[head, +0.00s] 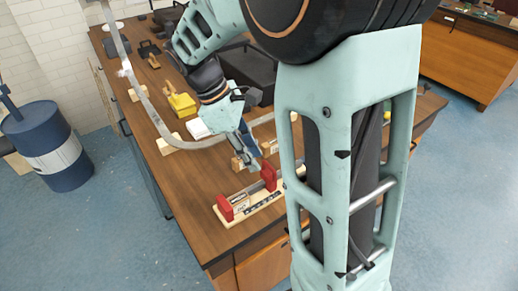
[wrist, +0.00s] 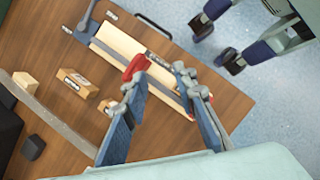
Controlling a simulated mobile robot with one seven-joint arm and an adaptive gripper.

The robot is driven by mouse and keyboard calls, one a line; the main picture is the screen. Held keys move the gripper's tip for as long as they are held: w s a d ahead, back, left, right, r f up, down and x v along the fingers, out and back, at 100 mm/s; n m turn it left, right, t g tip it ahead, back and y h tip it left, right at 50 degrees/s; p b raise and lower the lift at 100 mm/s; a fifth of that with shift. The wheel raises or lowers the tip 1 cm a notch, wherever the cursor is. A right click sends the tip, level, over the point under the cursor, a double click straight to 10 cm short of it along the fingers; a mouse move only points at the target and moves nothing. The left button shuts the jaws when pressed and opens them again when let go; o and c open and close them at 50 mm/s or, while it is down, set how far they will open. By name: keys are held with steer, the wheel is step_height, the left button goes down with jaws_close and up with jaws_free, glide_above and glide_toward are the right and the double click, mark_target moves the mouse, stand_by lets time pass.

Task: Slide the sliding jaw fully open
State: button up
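A sliding-jaw fixture has a pale wooden base (head: 250,213) lying on the workbench. One red jaw (head: 227,208) stands at its left end and another red jaw (head: 269,176) stands toward its right end. My gripper (head: 252,163) is beside the right-hand jaw in the head view. In the wrist view, my gripper (wrist: 160,72) has its two fingers spread over the pale base (wrist: 118,43). A red jaw (wrist: 137,67) shows at the tip of the left finger; I cannot tell whether they touch. My arm hides the fixture's right end in the head view.
The wooden workbench (head: 190,185) also holds a yellow object (head: 182,104), a white block (head: 198,128) and a black case (head: 250,68). A curved grey strip (head: 150,105) runs near the gripper. A blue drum (head: 50,145) stands on the floor at left.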

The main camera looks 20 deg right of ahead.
mark_target(269, 165)
steer(key=w+d+r+m+t+y+b, duration=0.1)
steer(key=w+d+r+m+y+b, duration=0.2)
steer(key=d+m+y, duration=0.5)
steer(key=shift+m+h, duration=0.8)
steer(key=shift+m, duration=0.1)
steer(key=x, duration=0.6)
steer(key=w+p+x, duration=0.1)
steer(key=x, duration=0.3)
steer(key=shift+w+d+f, duration=0.1)
steer(key=shift+d+f, duration=0.05)
jaws_close()
steer(key=shift+d, duration=0.15)
